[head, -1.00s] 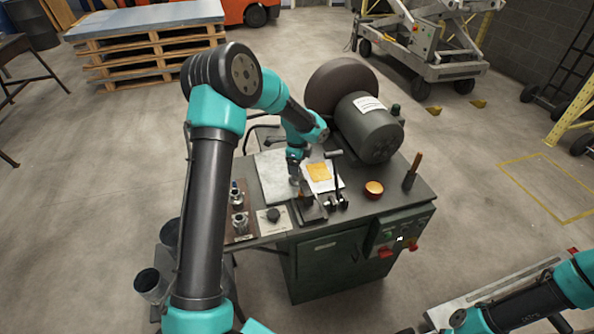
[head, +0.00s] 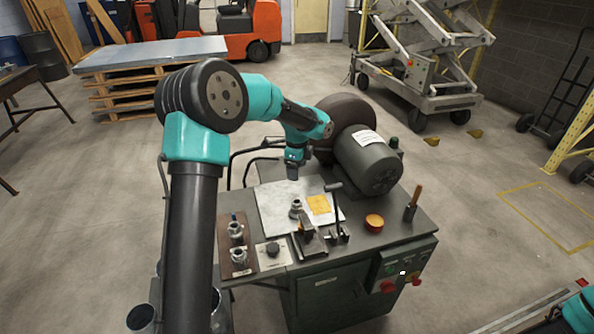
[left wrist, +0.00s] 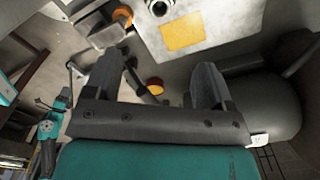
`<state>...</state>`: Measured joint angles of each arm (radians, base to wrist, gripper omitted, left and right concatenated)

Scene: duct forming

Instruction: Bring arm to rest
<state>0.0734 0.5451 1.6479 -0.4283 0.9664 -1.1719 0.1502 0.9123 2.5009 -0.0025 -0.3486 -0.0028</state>
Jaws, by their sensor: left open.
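My left gripper (head: 292,172) is above the back part of the green machine's worktop (head: 390,228), clear of the things on it. In the left wrist view its two fingers (left wrist: 165,85) are spread apart with nothing between them. A yellow square (head: 319,204) lies on a pale sheet (head: 272,198) below the gripper, and it also shows in the left wrist view (left wrist: 182,33). A metal fitting (head: 296,208) stands near the yellow square. Of my right arm only a small teal part shows at the lower right corner, with its gripper out of view.
A large grey motor (head: 368,165) stands close to the right of my left gripper. An orange round piece (head: 374,222) and a wooden-handled tool (head: 412,205) are at the right of the worktop. More fittings stand on a brown board (head: 236,262). A pallet stack (head: 150,75) is behind.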

